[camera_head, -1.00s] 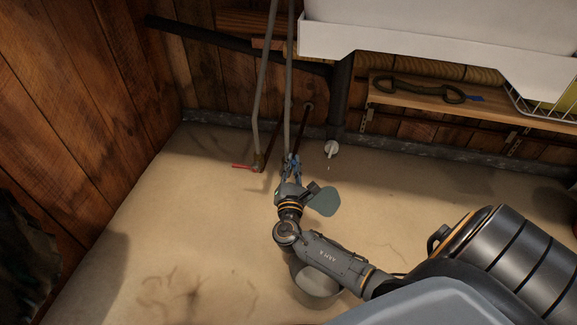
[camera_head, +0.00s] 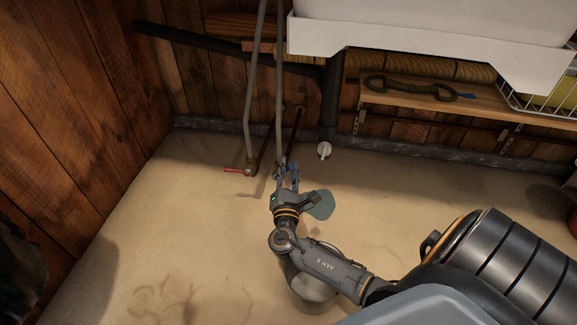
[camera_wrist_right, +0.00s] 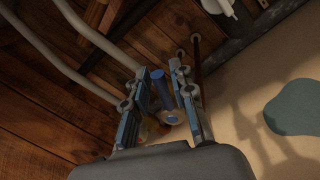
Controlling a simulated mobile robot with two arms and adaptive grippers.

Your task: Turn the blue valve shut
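My right gripper (camera_head: 286,167) is low over the floor at the foot of the right-hand grey pipe (camera_head: 280,100). In the right wrist view its two blue-padded fingers (camera_wrist_right: 160,68) stand apart. The blue valve's handle (camera_wrist_right: 161,88) lies between them, with a round blue-centred end (camera_wrist_right: 172,118) nearer the palm. I see a gap beside the handle, and cannot tell whether either finger touches it. In the head view the fingers and the valve blend together, so the handle's angle is unclear there. My left gripper is not in view.
A red valve handle (camera_head: 238,171) sits at the foot of the left-hand grey pipe (camera_head: 252,90), close left of my gripper. A black drain pipe (camera_head: 331,95) and a white fitting (camera_head: 324,150) are to the right. A white sink (camera_head: 430,35) overhangs behind.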

